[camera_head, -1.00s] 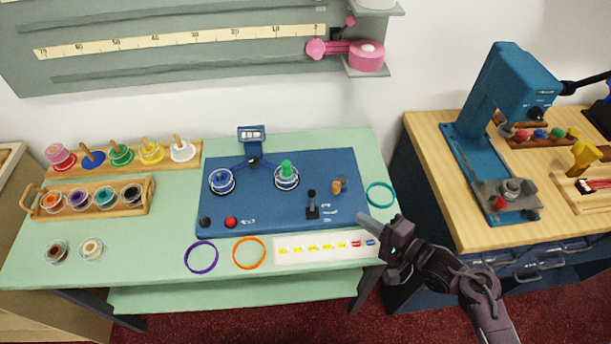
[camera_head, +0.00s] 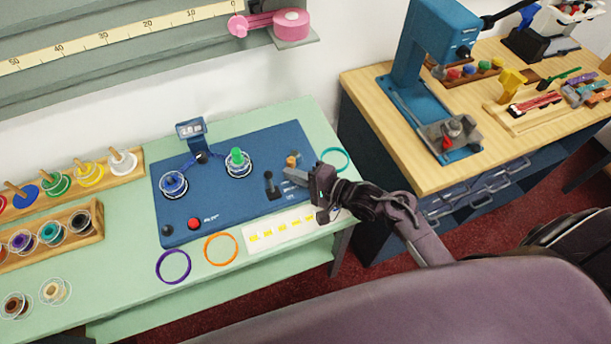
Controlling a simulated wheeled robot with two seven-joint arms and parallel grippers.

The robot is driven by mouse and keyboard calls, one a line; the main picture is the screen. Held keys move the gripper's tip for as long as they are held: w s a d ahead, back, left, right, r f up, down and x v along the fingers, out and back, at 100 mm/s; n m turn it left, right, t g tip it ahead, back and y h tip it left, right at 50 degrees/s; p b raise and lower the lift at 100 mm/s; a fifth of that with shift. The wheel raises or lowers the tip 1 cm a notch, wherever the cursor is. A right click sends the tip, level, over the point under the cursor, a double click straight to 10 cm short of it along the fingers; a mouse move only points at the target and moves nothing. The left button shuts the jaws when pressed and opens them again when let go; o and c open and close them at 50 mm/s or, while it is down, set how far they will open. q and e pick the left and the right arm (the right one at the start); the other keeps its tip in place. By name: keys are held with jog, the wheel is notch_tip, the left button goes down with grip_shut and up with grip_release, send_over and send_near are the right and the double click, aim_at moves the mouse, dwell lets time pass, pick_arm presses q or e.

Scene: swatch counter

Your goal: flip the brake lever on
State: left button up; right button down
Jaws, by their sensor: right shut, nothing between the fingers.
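The blue winder board (camera_head: 225,195) lies on the green counter. Near its right end a small black lever (camera_head: 269,184) stands on a black base, looking about upright. An orange-brown knob (camera_head: 291,160) is just right of and behind it. The frames do not label which one is the brake lever. My right gripper (camera_head: 290,176) is shut and empty, its fingertips pointing left over the board's right end. They are just right of the black lever and in front of the orange knob; I cannot tell whether they touch either. My left gripper is not in view.
Two spools stand on the board, a blue one (camera_head: 174,184) and a green one (camera_head: 238,162). A red button (camera_head: 194,224) is at its front. An orange ring (camera_head: 221,248), a purple ring (camera_head: 173,266) and a label strip (camera_head: 270,236) lie in front. A wooden bench (camera_head: 450,170) stands right.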

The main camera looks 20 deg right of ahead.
aim_at(270, 182)
jog(key=x, duration=0.4)
jog(key=shift+w+a, duration=0.1)
jog(key=shift+w, duration=0.05)
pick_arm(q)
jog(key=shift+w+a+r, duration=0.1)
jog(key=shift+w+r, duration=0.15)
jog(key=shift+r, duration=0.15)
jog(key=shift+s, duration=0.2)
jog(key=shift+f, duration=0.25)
